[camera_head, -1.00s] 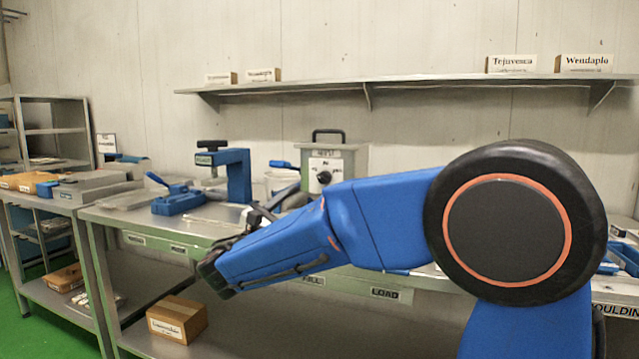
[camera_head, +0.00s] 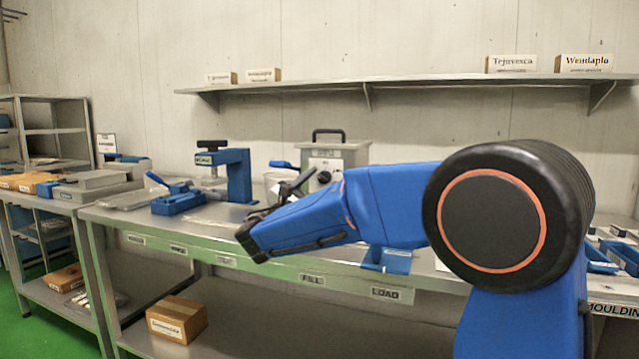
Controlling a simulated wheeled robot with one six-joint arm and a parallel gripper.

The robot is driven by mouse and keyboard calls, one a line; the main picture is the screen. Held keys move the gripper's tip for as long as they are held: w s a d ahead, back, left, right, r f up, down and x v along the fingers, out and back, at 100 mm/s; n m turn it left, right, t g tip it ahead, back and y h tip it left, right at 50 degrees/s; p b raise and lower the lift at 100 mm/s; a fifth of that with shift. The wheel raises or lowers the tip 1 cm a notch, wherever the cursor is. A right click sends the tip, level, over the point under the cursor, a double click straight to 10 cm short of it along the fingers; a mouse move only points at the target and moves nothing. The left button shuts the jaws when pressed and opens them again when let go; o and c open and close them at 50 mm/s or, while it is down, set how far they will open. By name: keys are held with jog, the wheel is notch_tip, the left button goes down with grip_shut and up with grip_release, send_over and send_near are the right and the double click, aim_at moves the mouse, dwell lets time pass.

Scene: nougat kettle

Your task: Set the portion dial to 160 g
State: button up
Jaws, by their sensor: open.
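A grey metal box (camera_head: 345,160) with a black top handle stands on the bench, right of the picture's middle. On its front is a round black knob (camera_head: 324,177) that looks like the portion dial; no scale or setting is legible. My gripper (camera_head: 286,188) is a dark shape at the end of my blue arm, just left of and below the knob in the picture. It is open, with nothing seen between its fingers. My wrist partly hides it, and I cannot tell how far it is from the knob.
A blue press (camera_head: 236,172) and a blue lever tool (camera_head: 178,200) stand on the bench to the left. A blue tray (camera_head: 388,259) lies near the bench's front edge, below my arm. A wall shelf (camera_head: 420,82) with small boxes runs above. My arm hides much of the bench at right.

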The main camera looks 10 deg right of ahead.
jog(key=c, duration=1)
jog(key=shift+m, duration=0.3)
jog(key=m+g, duration=0.1)
jog(key=m, duration=0.2)
jog(key=m+g, duration=0.1)
jog(key=m, duration=0.1)
jog(key=shift+a+r+m+g+h, duration=0.1)
jog(key=shift+a+m+g+h, duration=0.05)
jog(key=shift+m+g+h, duration=0.25)
jog(key=m+g, duration=0.1)
jog(key=m, duration=0.2)
jog(key=m+g+y, duration=0.1)
jog(key=m, duration=0.1)
jog(key=shift+r+m, duration=0.15)
jog(key=shift+m, duration=0.25)
jog(key=m+y, duration=0.1)
jog(key=m, duration=0.2)
jog(key=shift+r+g, duration=0.1)
jog(key=shift+g, duration=0.3)
jog(key=m+y, duration=0.1)
jog(key=m, duration=0.2)
jog(key=shift+r+y, duration=0.1)
jog(key=shift+y, duration=0.2)
jog(key=m+y, duration=0.1)
jog(key=m, duration=0.1)
jog(key=m+y, duration=0.1)
jog(key=m, duration=0.1)
jog(key=shift+m+y, duration=0.3)
jog(key=shift+m, duration=0.1)
